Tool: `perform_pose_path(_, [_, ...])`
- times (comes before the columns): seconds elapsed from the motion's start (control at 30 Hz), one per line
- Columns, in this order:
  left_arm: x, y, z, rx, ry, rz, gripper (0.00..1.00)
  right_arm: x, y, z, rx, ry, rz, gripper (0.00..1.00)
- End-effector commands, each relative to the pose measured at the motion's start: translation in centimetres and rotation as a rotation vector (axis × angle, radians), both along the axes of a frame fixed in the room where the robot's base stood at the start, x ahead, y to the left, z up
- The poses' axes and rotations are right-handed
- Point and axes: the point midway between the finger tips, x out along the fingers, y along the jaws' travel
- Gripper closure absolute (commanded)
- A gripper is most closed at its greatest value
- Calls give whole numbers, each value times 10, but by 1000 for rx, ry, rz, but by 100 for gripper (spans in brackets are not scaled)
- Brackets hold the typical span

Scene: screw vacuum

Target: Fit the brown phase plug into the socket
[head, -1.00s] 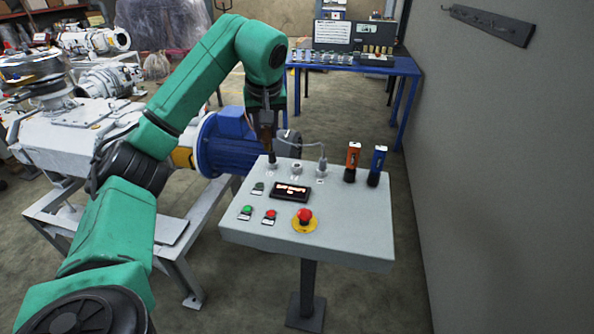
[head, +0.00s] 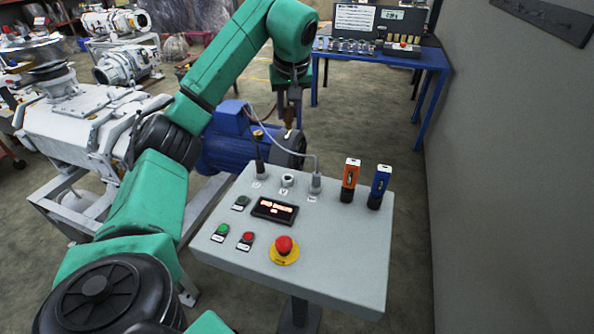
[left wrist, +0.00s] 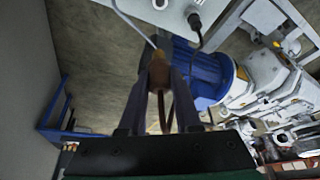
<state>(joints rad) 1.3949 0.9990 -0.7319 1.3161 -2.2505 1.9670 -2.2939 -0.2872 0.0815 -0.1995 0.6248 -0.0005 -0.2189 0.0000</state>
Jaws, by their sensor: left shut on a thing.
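My left gripper (head: 289,112) is shut on the brown phase plug (head: 288,118), above and beyond the far edge of the grey control panel (head: 345,250). In the left wrist view the brown plug (left wrist: 158,72) sits between the two fingers, with a grey cable running from it. The middle socket (head: 287,180) on the panel is empty. A black plug (head: 259,165) stands in the left socket. A grey connector (head: 316,182) with a cable stands at the right socket. The plug is clear of the panel. My right gripper is not in view.
An orange device (head: 350,180) and a blue device (head: 379,186) stand upright on the panel's right. A red emergency button (head: 284,245) is near its front. A blue motor (head: 225,140) lies behind left. A blue table (head: 435,60) and grey wall (head: 520,180) are right.

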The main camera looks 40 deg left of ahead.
Motion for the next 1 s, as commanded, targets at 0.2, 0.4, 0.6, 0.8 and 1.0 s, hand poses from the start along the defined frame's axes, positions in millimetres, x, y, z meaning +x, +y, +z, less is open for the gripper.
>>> perform_pose_path(0.2, [-3,1,-74,1,9,2,100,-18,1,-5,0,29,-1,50])
perform_pose_path(0.4, [-3,0,-131,-1,5,2,100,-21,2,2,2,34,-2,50])
perform_pose_path(0.6, [-3,0,-165,-1,5,1,100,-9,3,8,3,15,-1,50])
perform_pose_path(0.8, [-4,0,-185,0,6,2,100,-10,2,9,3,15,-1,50])
perform_pose_path(1.0, [-3,0,-183,0,3,2,38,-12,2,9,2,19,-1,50])
